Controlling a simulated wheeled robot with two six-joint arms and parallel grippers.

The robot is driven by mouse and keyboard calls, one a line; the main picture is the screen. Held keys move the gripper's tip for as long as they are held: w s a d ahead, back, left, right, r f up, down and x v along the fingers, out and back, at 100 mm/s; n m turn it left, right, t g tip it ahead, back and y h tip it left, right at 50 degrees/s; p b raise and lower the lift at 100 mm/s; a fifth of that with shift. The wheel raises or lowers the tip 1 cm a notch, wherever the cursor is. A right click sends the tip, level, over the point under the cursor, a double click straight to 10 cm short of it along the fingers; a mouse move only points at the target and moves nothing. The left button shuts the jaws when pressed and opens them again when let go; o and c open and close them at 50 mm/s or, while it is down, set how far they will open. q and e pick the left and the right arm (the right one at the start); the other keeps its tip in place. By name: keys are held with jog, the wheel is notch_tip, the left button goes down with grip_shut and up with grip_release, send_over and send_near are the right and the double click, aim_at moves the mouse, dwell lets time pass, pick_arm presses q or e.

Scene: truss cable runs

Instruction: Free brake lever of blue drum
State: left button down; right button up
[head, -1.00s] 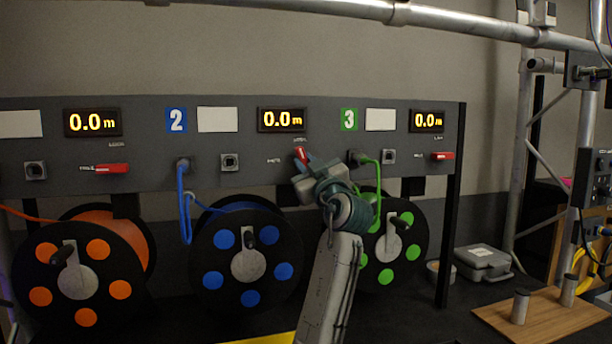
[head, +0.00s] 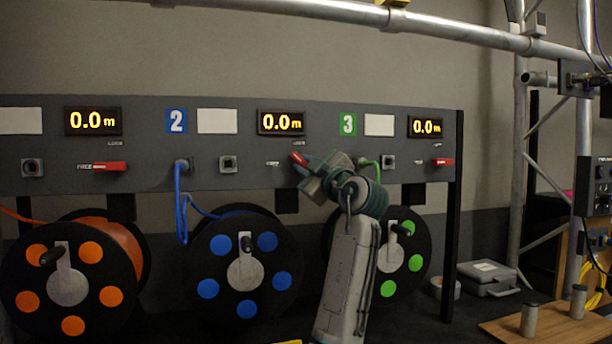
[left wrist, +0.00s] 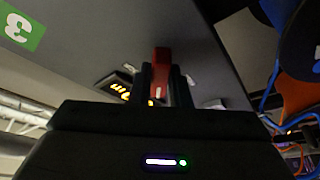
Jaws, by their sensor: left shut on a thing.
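The blue drum (head: 245,274) hangs under the panel's section marked 2. Its red brake lever (head: 298,158) sits below the middle 0.0 m display and is tilted toward the upper left. My left gripper (head: 305,165) is shut on this lever. In the left wrist view the red lever (left wrist: 161,62) stands between the two dark fingers of the left gripper (left wrist: 162,85). The fingers hide part of the lever and its pivot. My right gripper is in neither view.
The orange drum (head: 68,275) stands at left and the green drum (head: 405,250) at right, partly behind my left arm. Their red levers (head: 102,166) and (head: 442,162) lie level on the grey panel (head: 140,140). A blue cable (head: 181,205) hangs left of the blue drum.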

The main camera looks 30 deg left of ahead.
pick_arm(q)
jog(key=n+g, duration=0.1)
jog(key=n, duration=0.1)
jog(key=n+b, duration=0.1)
jog(key=n, duration=0.1)
jog(key=shift+g+h, duration=0.3)
jog(key=shift+g, duration=0.1)
jog(key=n+g, duration=0.1)
jog(key=n, duration=0.1)
jog(key=shift+r+n+h, duration=0.15)
jog(key=shift+n+h, duration=0.15)
jog(key=shift+n, duration=0.1)
jog(key=shift+w+n+h, duration=0.1)
jog(key=shift+n+h, duration=0.3)
jog(key=shift+n, duration=0.8)
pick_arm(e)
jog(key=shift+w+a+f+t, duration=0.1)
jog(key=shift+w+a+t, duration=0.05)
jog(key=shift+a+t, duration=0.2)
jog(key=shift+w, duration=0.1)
pick_arm(q)
jog(key=c, duration=1.4)
grip_release()
jog(key=shift+o, duration=0.2)
